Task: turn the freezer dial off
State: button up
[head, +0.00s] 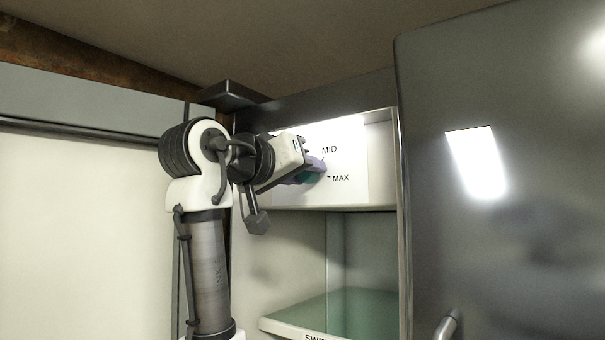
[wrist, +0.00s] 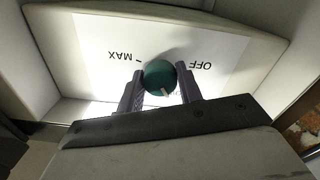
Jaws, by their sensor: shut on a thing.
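The freezer dial is a round teal knob (wrist: 158,74) on a white label panel (wrist: 95,42) inside the freezer. My gripper (wrist: 160,77) is shut on the dial, with one dark finger on each side of it. In the wrist view, OFF is printed to the right of the dial and MAX to its upper left, both upside down. A white mark on the dial points down towards my gripper's palm, not at OFF or MAX. In the head view, my gripper (head: 311,165) covers most of the dial (head: 308,177); MID and MAX show to its right, and OFF is hidden.
The open freezer door (head: 500,240), dark and shiny with a handle (head: 447,325), stands at the right. A greenish glass shelf (head: 350,308) lies below the label panel. A pale cabinet front (head: 80,220) fills the left.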

jog(key=shift+n+b, duration=0.75)
jog(key=shift+n, duration=6.35)
jog(key=o, duration=1)
jog(key=shift+s, duration=0.1)
jog(key=shift+b+v, duration=2.95)
jog(key=shift+v, duration=3.9)
